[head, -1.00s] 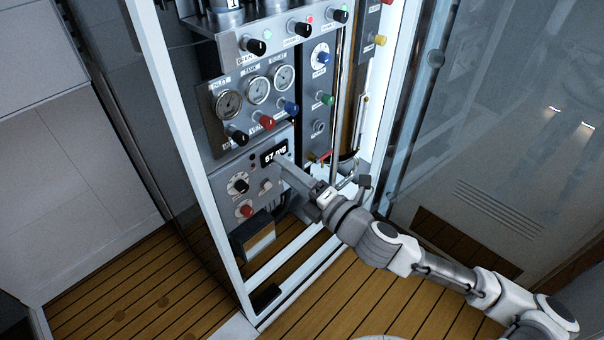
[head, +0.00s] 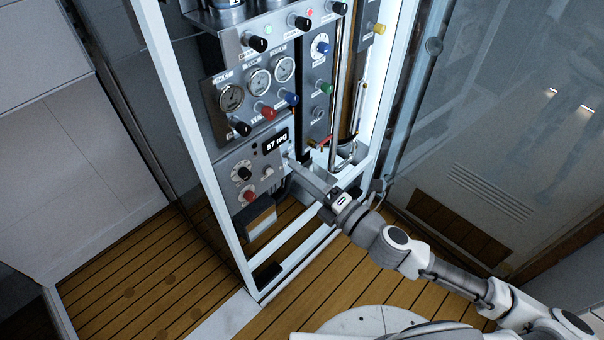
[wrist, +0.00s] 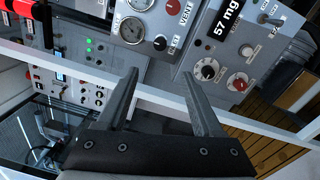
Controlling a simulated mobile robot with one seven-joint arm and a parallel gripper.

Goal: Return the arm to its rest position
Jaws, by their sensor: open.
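My gripper (head: 296,166) is in front of the lower part of the fill panel, with my arm reaching in from the lower right in the head view. In the wrist view my gripper (wrist: 165,90) has its two fingers apart with nothing between them. The panel's display (head: 277,142) reads 57 mg, and it also shows in the wrist view (wrist: 226,20). Below it are a black knob (head: 243,174) and a red knob (head: 250,195). In the head view the fingertips overlap the panel's lower right area; whether they touch it I cannot tell.
The white cabinet frame (head: 184,118) surrounds the panel. Its glass door (head: 480,130) stands on the right. Gauges (head: 259,82) and coloured knobs (head: 268,113) project above the display. Wooden floor (head: 140,270) lies clear at the lower left.

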